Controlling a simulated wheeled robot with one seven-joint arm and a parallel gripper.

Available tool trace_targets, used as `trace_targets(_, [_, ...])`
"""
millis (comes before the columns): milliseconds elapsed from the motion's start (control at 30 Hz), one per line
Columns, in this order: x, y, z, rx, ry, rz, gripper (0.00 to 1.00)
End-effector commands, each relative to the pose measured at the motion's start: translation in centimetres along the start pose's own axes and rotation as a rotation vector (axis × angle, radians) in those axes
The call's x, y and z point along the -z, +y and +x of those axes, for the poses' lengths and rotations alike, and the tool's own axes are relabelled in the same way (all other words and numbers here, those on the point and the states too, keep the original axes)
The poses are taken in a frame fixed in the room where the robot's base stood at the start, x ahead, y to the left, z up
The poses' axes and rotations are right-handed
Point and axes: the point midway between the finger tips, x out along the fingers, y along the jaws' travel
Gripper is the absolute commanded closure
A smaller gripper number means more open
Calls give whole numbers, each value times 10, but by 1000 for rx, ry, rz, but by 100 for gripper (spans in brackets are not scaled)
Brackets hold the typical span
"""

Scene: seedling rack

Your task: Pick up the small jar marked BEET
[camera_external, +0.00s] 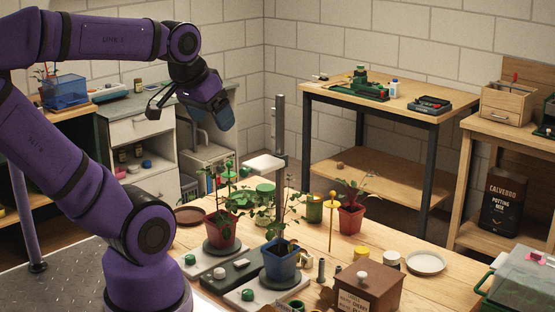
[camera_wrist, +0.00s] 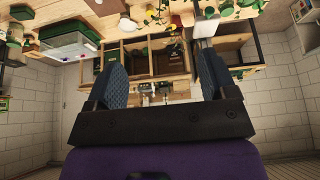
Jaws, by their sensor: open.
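No label reading BEET is legible in either view, so I cannot tell which jar it is. Small dark jars (camera_external: 122,157) stand on a shelf of the grey cabinet at the left. A small yellow-sided pot or jar (camera_external: 361,253) and a white-topped one (camera_external: 390,259) stand on the wooden table, right of the plants. My gripper (camera_external: 224,120) is raised well above the table, at the back left of it. In the wrist view its two blue, textured fingers (camera_wrist: 164,62) are spread wide with nothing held between them.
Potted plants in a red pot (camera_external: 221,230) and a blue pot (camera_external: 281,262) crowd the table's middle, beside a tall grey post (camera_external: 280,135) and a yellow stake (camera_external: 331,225). A brown box (camera_external: 369,291) stands in front. A pale saucer (camera_external: 425,262) lies at the right.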

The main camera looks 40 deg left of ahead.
Motion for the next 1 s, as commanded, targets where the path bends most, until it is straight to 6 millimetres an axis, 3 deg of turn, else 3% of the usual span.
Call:
trace_targets(167, [2, -1, 1, 3, -3, -1, 22])
trace_targets(367, [24, -17, 20, 35, -41, -9, 22])
trace_targets(700, [73, -81, 87, 102, -152, -23, 22])
trace_targets(1000, [86, -158, 159, 125, -251, -40, 22])
